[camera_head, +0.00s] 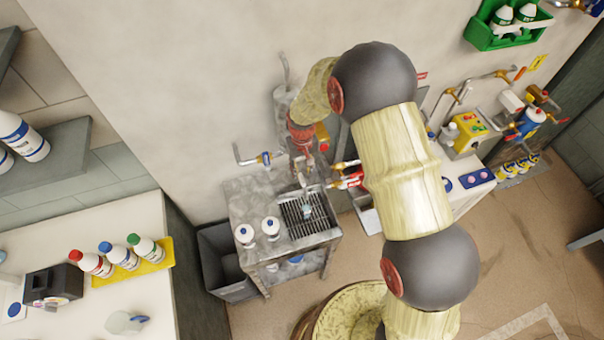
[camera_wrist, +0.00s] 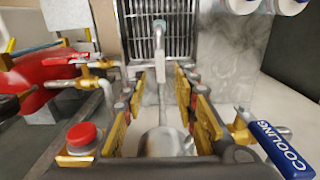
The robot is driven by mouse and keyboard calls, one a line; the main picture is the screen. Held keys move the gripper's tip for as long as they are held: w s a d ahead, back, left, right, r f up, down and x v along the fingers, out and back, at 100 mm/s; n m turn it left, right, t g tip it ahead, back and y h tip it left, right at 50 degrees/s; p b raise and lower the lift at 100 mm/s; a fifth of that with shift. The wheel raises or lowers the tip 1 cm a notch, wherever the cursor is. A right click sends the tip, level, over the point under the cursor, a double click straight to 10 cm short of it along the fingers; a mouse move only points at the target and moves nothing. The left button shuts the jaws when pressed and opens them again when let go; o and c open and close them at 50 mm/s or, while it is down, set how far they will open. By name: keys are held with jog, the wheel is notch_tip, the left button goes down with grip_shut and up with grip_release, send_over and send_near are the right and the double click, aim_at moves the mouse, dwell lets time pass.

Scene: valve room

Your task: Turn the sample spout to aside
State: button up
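The sample spout, a thin grey metal pipe, shows in the wrist view (camera_wrist: 160,65). Its outlet end points out over the drain grille (camera_wrist: 175,35) of the metal sink stand, and the grille also shows in the head view (camera_head: 310,214). My gripper (camera_wrist: 160,108) is open, with its yellow-padded fingers on either side of the spout pipe. Gaps show between the pads and the pipe. In the head view my gripper (camera_head: 303,165) is over the back of the stand by the wall, and its fingers are small and partly hidden there.
A blue COOLING valve handle (camera_wrist: 282,148) is close to the right of my gripper. Red-handled valves (camera_wrist: 75,85) and a red knob (camera_wrist: 82,136) are close on the left. Two white bottles (camera_head: 257,232) stand on the stand. A grey bin (camera_head: 220,255) is left of it.

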aim_at(302, 178)
jog(key=shift+s+f, duration=0.1)
jog(key=shift+f, duration=2.05)
grip_shut()
